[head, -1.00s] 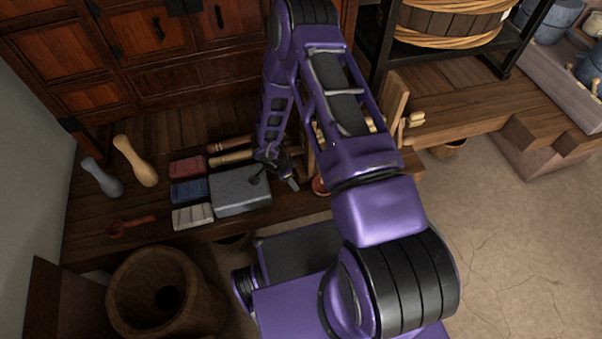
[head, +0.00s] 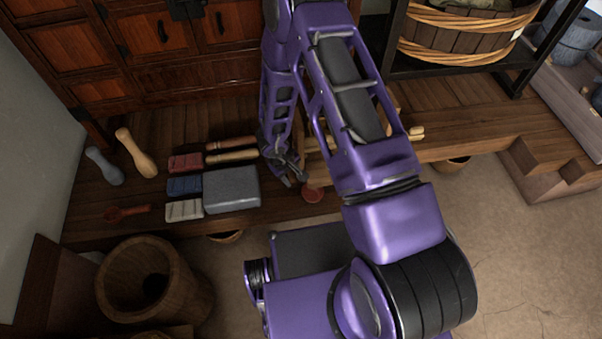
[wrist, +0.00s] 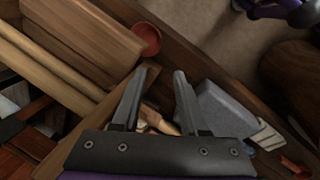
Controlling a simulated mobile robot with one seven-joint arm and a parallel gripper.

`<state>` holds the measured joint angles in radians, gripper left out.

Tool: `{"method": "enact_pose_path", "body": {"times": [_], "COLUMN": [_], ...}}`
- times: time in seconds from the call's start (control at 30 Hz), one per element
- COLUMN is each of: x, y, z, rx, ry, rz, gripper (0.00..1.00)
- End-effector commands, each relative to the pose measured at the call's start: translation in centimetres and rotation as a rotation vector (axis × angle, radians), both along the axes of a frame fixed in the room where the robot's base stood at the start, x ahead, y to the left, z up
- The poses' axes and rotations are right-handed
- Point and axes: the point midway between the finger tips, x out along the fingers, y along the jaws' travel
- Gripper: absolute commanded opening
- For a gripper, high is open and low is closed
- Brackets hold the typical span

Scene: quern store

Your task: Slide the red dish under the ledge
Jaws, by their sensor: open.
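The red dish (head: 312,195) lies near the front edge of the low wooden platform, right of my gripper (head: 291,180) in the head view. In the wrist view the red dish (wrist: 148,39) shows beyond my fingertips, against the end of a broad wooden board (wrist: 88,32). This board may be the ledge; my arm hides much of it in the head view. The dish appears partly covered there. My gripper (wrist: 153,80) is open, with nothing clearly held between its fingers. The dish is apart from both fingers.
A grey block (head: 232,190) and red, blue and pale blocks lie left of my gripper. Wooden-handled tools (head: 232,157) lie behind them. A wooden bucket (head: 145,285) stands on the floor at front left. The platform's front edge is close to the dish.

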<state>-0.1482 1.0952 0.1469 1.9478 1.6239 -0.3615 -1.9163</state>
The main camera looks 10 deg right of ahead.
Motion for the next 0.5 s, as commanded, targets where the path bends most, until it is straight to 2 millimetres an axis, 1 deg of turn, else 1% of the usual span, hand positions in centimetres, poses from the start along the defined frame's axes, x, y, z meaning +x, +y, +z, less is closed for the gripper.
{"method": "enact_pose_path", "body": {"times": [0.17, 0.5], "x": [-0.06, -0.07], "y": [0.2, 0.17], "z": [0.32, 0.15], "rx": [-0.006, -0.007], "ry": [0.012, 0.013], "rz": [0.07, 0.072], "gripper": [0.43, 0.43]}}
